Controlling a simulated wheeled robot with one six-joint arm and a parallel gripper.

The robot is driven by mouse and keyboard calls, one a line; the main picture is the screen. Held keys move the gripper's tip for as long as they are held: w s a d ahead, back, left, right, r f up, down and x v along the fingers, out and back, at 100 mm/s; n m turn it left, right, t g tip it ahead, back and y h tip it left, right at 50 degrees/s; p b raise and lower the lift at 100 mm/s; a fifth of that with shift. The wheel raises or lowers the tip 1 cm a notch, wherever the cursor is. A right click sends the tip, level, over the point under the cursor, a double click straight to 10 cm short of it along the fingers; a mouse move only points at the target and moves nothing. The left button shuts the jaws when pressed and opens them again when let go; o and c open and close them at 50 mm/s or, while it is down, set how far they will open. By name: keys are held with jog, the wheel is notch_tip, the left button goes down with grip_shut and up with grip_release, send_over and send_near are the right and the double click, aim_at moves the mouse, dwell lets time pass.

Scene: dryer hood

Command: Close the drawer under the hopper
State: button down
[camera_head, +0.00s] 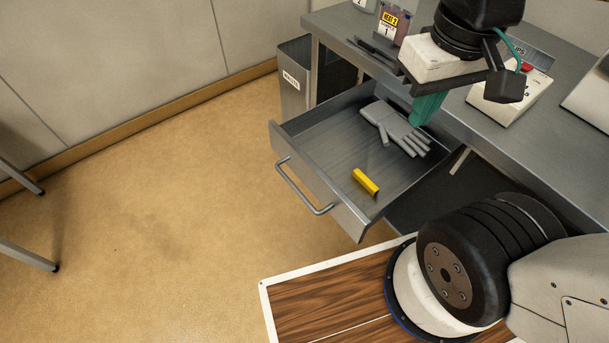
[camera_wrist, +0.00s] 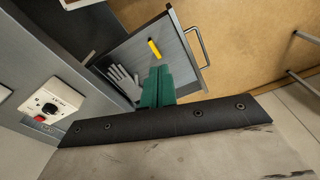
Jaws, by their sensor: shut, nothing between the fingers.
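The grey metal drawer (camera_head: 325,160) is pulled out from under the bench, with a bar handle (camera_head: 303,190) on its front. A grey glove (camera_head: 395,127) and a yellow block-like item (camera_head: 365,181) lie inside it. The drawer also shows in the wrist view (camera_wrist: 177,60), with its handle (camera_wrist: 198,47) at the right. My gripper (camera_head: 427,109) has green fingers, shut and empty, above the drawer's rear right part near the bench edge. The fingers also show in the wrist view (camera_wrist: 157,88). No hopper can be clearly made out.
The grey bench top (camera_head: 460,115) carries a white switch box with a red button (camera_head: 510,98) and labelled containers (camera_head: 392,22). A labelled waste bin (camera_head: 294,85) stands left of the drawer. Open floor (camera_head: 150,210) lies in front of the drawer; stool-like legs (camera_head: 30,255) stand at far left.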

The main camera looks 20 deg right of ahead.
jog(key=w+a+f+n+g+h, duration=0.3)
jog(key=w+a+f+n+h, duration=0.2)
jog(key=w+a+f+n, duration=0.45)
jog(key=n+t+h, duration=0.3)
jog(key=n+t, duration=0.2)
jog(key=n, duration=0.7)
send_near(298, 168)
jog(key=x, duration=0.6)
jog(key=shift+a+f, duration=0.1)
jog(key=shift+a, duration=0.1)
jog(key=shift+d, duration=0.1)
